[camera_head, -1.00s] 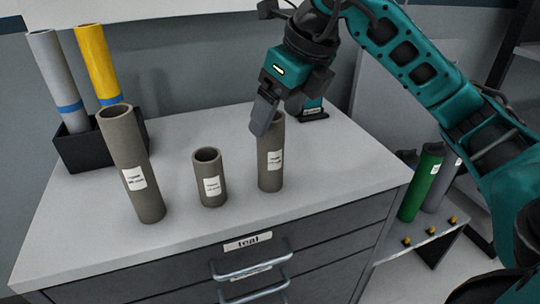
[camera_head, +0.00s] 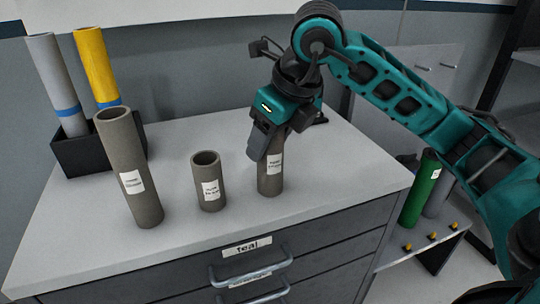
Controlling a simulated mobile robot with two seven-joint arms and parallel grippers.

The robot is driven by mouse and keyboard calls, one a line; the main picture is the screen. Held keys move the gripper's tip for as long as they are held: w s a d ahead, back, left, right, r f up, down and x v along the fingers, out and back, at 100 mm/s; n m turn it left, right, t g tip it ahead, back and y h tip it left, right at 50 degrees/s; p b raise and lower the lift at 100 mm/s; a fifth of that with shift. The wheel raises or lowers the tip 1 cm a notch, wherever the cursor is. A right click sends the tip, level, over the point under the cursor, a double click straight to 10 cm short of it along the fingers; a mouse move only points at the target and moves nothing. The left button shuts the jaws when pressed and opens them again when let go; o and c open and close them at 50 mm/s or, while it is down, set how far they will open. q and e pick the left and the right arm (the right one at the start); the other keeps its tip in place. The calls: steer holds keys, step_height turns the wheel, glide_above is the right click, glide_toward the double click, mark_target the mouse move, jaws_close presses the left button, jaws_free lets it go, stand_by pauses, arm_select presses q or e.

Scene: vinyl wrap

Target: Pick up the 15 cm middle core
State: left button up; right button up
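Three grey-brown cardboard cores with white labels stand upright on the cabinet top: a tall one on the left (camera_head: 127,165), a short one in the middle (camera_head: 209,183) and a medium-height one on the right (camera_head: 270,182). The label print is too small to read, so I cannot tell which one is marked 15 cm. My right gripper (camera_head: 263,147) points down at the upper end of the right core and hides its rim. One dark finger shows in front of the core; the other is hidden, so grip or contact is unclear. My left gripper is out of view.
A black holder (camera_head: 82,157) with a grey roll (camera_head: 58,85) and a yellow roll (camera_head: 97,65) stands at the back left. The cabinet top (camera_head: 120,245) is clear in front. A green roll (camera_head: 420,188) stands on a lower shelf at the right.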

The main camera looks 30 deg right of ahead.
steer(key=c, duration=0.6)
